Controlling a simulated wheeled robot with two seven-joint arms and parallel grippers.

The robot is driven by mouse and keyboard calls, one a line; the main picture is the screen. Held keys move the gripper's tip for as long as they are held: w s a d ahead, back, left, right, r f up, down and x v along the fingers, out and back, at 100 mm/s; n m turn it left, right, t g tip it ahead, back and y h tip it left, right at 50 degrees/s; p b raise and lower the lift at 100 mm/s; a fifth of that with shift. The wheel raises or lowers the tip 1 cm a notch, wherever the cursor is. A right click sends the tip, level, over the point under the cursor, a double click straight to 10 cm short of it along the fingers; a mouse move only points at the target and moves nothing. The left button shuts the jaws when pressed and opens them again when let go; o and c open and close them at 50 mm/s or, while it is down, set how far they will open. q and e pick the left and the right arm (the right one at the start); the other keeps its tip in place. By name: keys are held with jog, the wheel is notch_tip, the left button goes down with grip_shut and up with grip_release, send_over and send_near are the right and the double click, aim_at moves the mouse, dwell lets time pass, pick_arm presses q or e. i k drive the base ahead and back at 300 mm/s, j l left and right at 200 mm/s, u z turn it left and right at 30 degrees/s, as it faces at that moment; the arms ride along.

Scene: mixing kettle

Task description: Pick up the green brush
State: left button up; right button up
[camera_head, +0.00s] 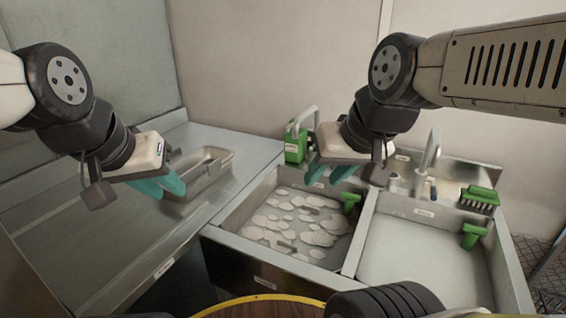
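A green brush (480,195) with dark bristles below its green top sits on the back right ledge of the right sink basin. My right gripper (329,174) has teal fingers that stand apart with nothing seen between them. It hangs over the back of the left basin, well to the left of the brush. My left gripper (160,186), also with teal fingers a little apart, is above the left counter, far from the brush. It looks empty.
The left basin (232,222) holds water with pale foam patches. Green handled pieces sit at the basins' edges (350,199) (473,236). A metal tray (214,172) lies on the left counter. The right basin (415,258) looks clear.

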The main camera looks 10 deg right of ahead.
aim_at(483, 197)
jog(key=z, duration=1.9)
